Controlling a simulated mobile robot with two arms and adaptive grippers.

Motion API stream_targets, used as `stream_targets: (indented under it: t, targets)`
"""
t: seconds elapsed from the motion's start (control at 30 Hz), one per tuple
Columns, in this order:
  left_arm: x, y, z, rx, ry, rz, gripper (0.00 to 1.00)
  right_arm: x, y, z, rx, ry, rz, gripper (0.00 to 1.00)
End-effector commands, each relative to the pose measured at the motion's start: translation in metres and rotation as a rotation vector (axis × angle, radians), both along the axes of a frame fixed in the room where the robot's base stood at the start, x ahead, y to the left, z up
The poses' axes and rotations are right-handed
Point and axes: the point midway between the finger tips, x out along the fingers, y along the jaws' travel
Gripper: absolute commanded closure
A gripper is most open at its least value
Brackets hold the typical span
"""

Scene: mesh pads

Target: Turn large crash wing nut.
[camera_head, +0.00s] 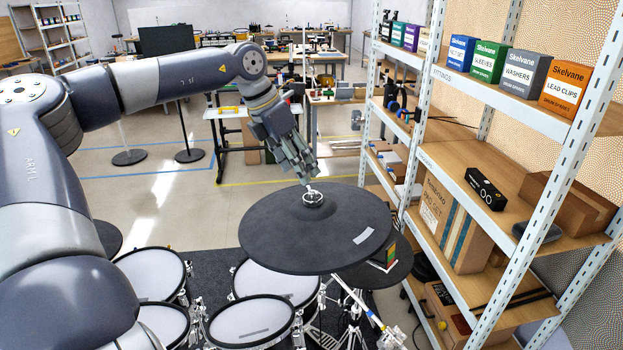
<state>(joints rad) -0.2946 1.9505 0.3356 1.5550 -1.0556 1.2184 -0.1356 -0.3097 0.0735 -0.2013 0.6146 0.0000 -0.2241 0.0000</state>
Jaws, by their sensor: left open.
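The large crash cymbal pad (290,238) is a black disc in the middle of the view, with a small white label near its right edge. The silver wing nut (313,197) sits on top of its centre, on the stand's rod. My left gripper (306,180) points downward just above the wing nut, its fingers open. It looks very close to the nut; I cannot tell whether a finger touches it. The gripper body partly hides the rod above. My right gripper is not in view.
White mesh drum pads (248,318) stand below and left of the cymbal. A metal shelf rack with boxes (568,82) and a cardboard carton (452,222) rises close on the right. Workbenches stand behind. Open floor (180,217) lies left of the cymbal.

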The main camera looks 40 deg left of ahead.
Motion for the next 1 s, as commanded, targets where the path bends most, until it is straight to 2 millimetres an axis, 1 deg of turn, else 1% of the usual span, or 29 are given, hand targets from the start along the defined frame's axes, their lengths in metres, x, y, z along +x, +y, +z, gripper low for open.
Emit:
stream_targets:
  t: [0.03, 0.2, 0.4, 0.6, 0.87, 0.9, 0.97, 1.0]
  targets:
    - [0.002, -0.002, -0.008, 0.000, 0.006, -0.001, 0.45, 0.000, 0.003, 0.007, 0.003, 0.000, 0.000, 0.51]
    - [0.011, -0.007, -0.032, -0.001, 0.006, 0.000, 0.45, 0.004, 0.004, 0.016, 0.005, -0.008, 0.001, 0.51]
    - [0.019, -0.010, -0.050, 0.000, 0.002, 0.000, 0.45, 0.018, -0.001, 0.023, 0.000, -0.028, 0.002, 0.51]
    - [0.022, -0.012, -0.059, 0.000, 0.001, 0.000, 0.45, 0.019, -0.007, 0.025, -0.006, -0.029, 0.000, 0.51]
    - [0.023, -0.012, -0.060, 0.000, 0.000, -0.001, 0.45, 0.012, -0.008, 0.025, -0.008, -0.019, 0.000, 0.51]
    - [0.023, -0.012, -0.060, 0.000, 0.000, -0.001, 0.47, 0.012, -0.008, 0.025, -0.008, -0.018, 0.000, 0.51]
    - [0.023, -0.012, -0.060, 0.000, 0.000, 0.000, 0.61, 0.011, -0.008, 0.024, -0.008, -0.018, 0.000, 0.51]
    - [0.023, -0.012, -0.060, 0.000, 0.000, 0.000, 0.70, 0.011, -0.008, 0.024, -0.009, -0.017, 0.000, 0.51]
